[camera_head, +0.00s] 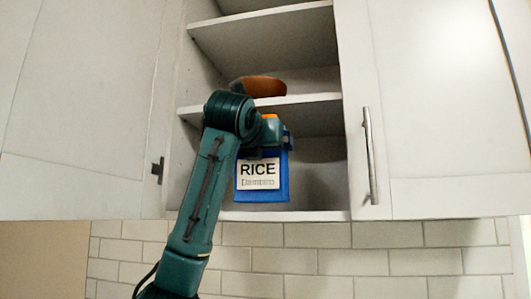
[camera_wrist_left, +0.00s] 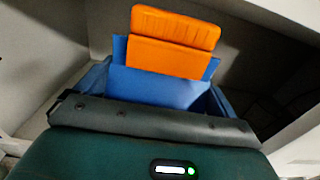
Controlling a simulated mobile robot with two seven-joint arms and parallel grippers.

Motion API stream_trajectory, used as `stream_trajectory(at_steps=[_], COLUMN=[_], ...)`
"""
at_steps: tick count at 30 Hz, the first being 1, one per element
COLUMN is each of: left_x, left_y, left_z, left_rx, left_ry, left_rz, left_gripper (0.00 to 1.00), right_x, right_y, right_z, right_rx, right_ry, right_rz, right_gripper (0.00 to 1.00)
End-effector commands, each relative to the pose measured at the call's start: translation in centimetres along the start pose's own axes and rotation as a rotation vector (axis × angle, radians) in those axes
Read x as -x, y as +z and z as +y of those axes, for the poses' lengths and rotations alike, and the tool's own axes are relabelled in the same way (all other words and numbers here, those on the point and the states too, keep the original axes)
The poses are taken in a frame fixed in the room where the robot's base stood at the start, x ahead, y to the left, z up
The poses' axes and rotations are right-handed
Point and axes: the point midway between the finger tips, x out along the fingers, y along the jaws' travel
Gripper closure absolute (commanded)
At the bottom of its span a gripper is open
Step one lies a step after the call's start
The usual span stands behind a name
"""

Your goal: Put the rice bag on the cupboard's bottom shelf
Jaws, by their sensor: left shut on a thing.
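The rice bag (camera_head: 262,187) is blue with a white RICE label and an orange top. It hangs upright from my left gripper (camera_head: 268,138), inside the cupboard opening just above the bottom shelf (camera_head: 285,215). I cannot tell whether its base touches the shelf. My left gripper is shut on the bag's upper part; my arm partly hides it. In the left wrist view the bag (camera_wrist_left: 165,88) shows its blue body and orange flap beyond the gripper. My right gripper is in neither view.
A brown-orange bowl-like object (camera_head: 262,86) sits on the middle shelf (camera_head: 310,101) above the bag. The closed right door (camera_head: 430,110) has a long metal handle (camera_head: 369,155). The left door (camera_head: 80,110) stands open. Bottom-shelf room is visible right of the bag.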

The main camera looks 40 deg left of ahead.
Motion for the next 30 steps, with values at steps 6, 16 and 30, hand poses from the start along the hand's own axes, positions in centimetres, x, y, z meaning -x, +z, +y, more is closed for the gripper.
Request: stream_trajectory(at_steps=[6,16,30], left_x=[-2.7,-3.0,-3.1], left_y=[0.3,-1.3,-1.8], left_z=[0.0,0.1,0.0], left_rx=[0.001,0.002,0.0], left_ry=[-0.001,-0.001,0.001], left_rz=[-0.003,-0.005,0.002], left_gripper=[0.77,0.77,0.01], right_x=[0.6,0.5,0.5], right_y=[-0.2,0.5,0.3], right_z=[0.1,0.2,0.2], right_rx=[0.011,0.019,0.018], right_ry=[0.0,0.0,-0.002], right_rz=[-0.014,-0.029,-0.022], right_gripper=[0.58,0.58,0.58])
